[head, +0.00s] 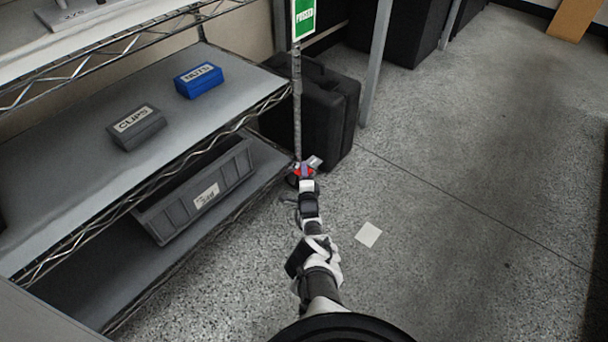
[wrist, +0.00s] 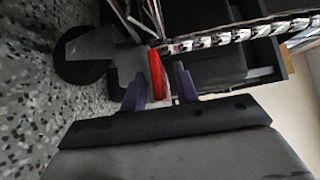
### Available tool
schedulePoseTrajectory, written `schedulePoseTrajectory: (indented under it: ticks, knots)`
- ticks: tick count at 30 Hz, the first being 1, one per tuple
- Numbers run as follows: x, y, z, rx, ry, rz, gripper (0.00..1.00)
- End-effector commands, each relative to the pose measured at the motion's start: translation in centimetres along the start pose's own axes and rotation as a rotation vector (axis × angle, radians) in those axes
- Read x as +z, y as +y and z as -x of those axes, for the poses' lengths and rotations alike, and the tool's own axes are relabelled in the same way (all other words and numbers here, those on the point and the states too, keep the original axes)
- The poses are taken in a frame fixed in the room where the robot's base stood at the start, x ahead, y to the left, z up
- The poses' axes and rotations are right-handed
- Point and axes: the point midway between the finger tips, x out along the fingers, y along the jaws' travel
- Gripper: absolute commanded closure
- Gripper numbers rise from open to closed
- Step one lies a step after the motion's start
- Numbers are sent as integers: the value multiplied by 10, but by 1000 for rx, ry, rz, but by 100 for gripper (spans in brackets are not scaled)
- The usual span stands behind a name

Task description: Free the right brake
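A red brake lever (wrist: 157,75) sits on the dark caster (wrist: 82,55) at the foot of the shelf's right post. In the head view the red lever (head: 303,170) is small and partly covered by my gripper (head: 307,175). In the wrist view my gripper (wrist: 160,90) has its two purple fingers one on each side of the red lever. A narrow dark gap shows between the lever and the right finger, so the gripper looks open around it. Contact on the left finger's side is hard to judge. The lever's lower end is partly hidden.
The wire shelf (head: 60,195) holds a grey clips box (head: 137,128), a blue nuts box (head: 198,81) and a long grey bin (head: 195,195). A black case (head: 315,105) stands close behind the post. A white square (head: 368,234) lies on open floor at right.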

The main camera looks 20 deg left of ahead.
Motion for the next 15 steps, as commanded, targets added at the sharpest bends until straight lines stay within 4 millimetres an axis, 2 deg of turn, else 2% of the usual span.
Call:
schedulePoseTrajectory:
  ticks: [1, 8, 15]
  knots:
    - [0, 0, 0, 0, 0, 0, 71]
    - [0, 0, 0, 0, 0, 0, 100]
    - [0, -4, 0, 12, 0, -14, 100]
